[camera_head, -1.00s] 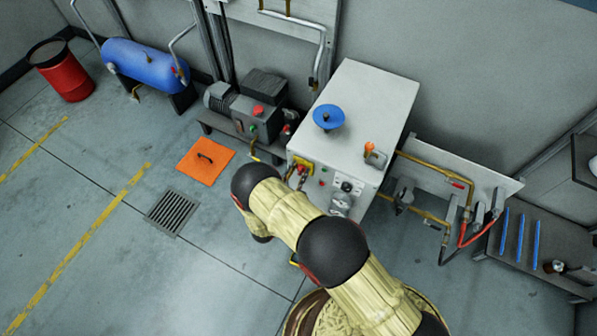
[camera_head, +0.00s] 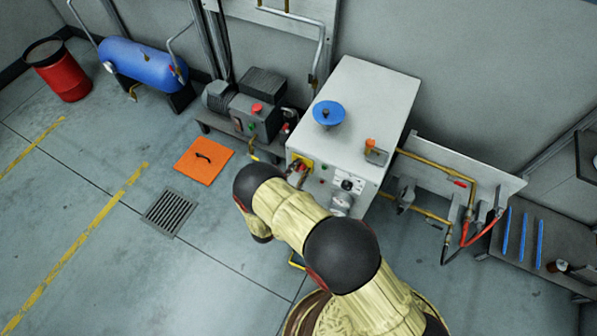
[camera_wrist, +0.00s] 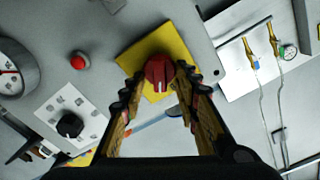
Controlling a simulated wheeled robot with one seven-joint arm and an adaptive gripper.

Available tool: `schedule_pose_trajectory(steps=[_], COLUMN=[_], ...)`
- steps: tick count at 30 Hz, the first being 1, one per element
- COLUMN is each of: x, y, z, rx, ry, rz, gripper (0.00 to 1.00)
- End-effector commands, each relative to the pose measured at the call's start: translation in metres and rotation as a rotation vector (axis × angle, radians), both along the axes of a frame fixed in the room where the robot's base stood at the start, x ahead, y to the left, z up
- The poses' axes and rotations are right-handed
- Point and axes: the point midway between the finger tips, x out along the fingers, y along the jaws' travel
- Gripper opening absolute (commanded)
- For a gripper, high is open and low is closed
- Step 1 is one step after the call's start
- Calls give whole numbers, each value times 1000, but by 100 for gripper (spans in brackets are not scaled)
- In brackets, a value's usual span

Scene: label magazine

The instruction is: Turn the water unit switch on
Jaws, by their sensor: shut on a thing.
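The water unit is a white cabinet (camera_head: 368,90) with a blue handwheel on top. On its front is a yellow plate (camera_wrist: 183,50) with a red rotary switch (camera_wrist: 159,72); the plate (camera_head: 306,160) also shows in the head view, partly covered. My gripper (camera_wrist: 159,80) is shut on the red switch, one dark ridged finger on each side of it. In the head view my arm reaches to the cabinet front, and the gripper (camera_head: 297,176) hides most of the switch. The switch's on and off marks cannot be read.
A red button (camera_wrist: 79,61), a black knob (camera_wrist: 69,125) and a round gauge (camera_wrist: 12,75) sit beside the switch. A pump with motor (camera_head: 255,112) stands left of the cabinet, and brass pipes (camera_head: 430,170) run to its right. The floor at left is mostly clear.

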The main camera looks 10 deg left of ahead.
Motion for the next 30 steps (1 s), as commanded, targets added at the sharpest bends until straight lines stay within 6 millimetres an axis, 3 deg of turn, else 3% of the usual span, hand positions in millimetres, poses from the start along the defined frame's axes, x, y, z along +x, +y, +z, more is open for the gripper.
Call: schedule_pose_trajectory(steps=[30], x=[-2], y=[-6], z=[-10], rx=[846], ry=[-294], rz=[-2], gripper=[6])
